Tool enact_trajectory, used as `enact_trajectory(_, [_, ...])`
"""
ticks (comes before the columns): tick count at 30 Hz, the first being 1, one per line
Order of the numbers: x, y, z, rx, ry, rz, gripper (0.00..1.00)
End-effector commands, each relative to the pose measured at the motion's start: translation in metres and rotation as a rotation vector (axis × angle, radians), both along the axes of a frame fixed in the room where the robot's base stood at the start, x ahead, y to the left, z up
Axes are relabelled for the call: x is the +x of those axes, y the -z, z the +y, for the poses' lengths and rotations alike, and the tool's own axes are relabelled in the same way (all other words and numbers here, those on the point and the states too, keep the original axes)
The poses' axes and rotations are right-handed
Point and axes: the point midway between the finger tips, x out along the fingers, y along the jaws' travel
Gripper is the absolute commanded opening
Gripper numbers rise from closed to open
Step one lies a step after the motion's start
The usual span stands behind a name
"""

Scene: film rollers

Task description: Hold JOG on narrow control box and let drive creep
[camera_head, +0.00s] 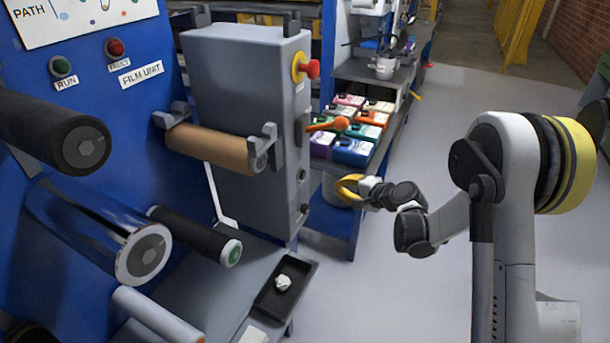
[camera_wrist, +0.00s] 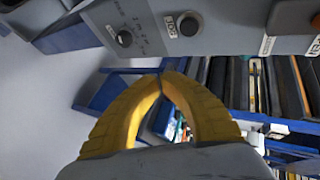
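The narrow grey control box (camera_head: 245,105) stands beside the blue film unit in the head view. Its right side carries two small dark controls low down, the upper one (camera_head: 304,182) and the lower one (camera_head: 303,208). In the wrist view its face (camera_wrist: 230,25) crosses the top, with a dark round button (camera_wrist: 187,25) beside an upside-down label that seems to read JOG, and a black knob (camera_wrist: 124,38) to its left. My gripper (camera_head: 342,184) is right of the box, apart from it. Its yellow fingertips (camera_wrist: 172,76) meet, empty, below the button in the wrist view.
A red stop button (camera_head: 312,68) and an orange-ended lever (camera_head: 335,124) stick out from the box's right side above my gripper. A blue bench with colored containers (camera_head: 352,150) stands behind. A black tray (camera_head: 284,290) lies at the front. Floor (camera_head: 400,290) is clear around my arm.

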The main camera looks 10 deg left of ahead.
Motion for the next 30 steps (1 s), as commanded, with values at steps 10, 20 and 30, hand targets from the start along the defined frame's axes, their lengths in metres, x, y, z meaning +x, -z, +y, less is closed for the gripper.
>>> enact_trajectory(10, [0.012,-0.001,0.036,0.0,-0.003,0.0,0.0])
enact_trajectory(20, [0.026,0.001,0.073,-0.002,-0.002,0.0,0.0])
enact_trajectory(30, [0.03,0.0,0.082,0.0,0.0,0.0,0.0])
